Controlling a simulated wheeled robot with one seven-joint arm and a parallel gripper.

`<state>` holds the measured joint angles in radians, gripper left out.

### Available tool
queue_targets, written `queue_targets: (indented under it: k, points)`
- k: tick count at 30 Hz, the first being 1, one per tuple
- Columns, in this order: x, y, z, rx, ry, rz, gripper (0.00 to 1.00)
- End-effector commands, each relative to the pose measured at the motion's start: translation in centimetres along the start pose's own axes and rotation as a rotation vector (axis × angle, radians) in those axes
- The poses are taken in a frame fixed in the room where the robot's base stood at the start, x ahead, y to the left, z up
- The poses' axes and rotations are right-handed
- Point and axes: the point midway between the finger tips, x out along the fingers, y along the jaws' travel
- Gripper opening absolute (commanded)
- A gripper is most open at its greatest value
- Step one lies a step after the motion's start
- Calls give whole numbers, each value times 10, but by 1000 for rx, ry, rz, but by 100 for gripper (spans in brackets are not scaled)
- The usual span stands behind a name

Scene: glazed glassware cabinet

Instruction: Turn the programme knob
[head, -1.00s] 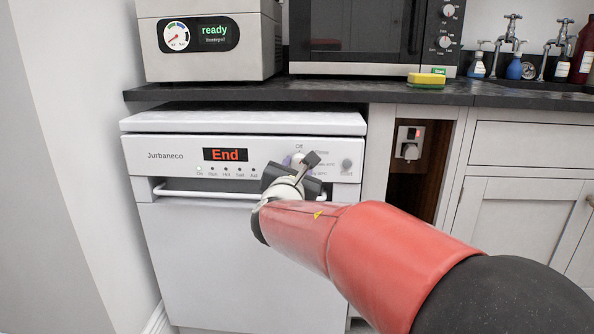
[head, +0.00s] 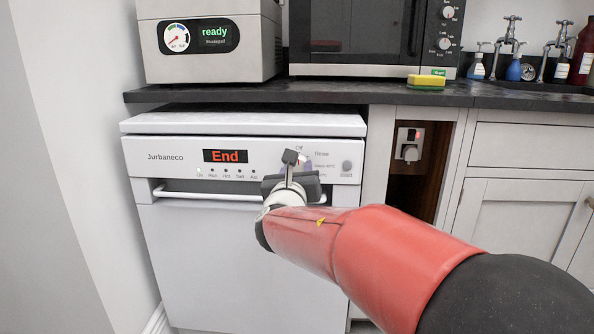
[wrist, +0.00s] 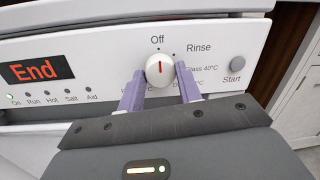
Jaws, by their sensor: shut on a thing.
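The programme knob (wrist: 160,70) is a round white dial with a red pointer line, on the dishwasher's front panel (wrist: 95,65). In the wrist view the red line points nearly straight up, towards the Off label. My gripper (wrist: 160,73) is shut on the knob, with one purple finger on its left side and one on its right. The fingers cover part of the lower programme labels; Rinse and Glass 40°C can be read at the right. In the head view my gripper (head: 303,164) and wrist hide most of the knob.
The panel's display (head: 226,155) reads End, with a row of small lights below. The Start button (wrist: 237,64) is right of the knob. The door handle bar (head: 205,192) runs just below the panel. The worktop (head: 330,92) overhangs above, holding a microwave (head: 365,30) and a sponge (head: 426,81).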

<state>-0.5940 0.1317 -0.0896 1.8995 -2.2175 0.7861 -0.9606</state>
Motion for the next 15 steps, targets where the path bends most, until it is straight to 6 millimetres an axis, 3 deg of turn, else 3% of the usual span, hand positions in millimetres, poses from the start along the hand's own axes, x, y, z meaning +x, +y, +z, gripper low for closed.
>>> queue_targets:
  k: [9, 10, 15]
  points:
    - [0, 0, 0, -4, 0, 0, 12]
    - [0, 0, 0, -4, 0, 0, 37]
    - [0, 0, 0, -3, 0, 0, 56]
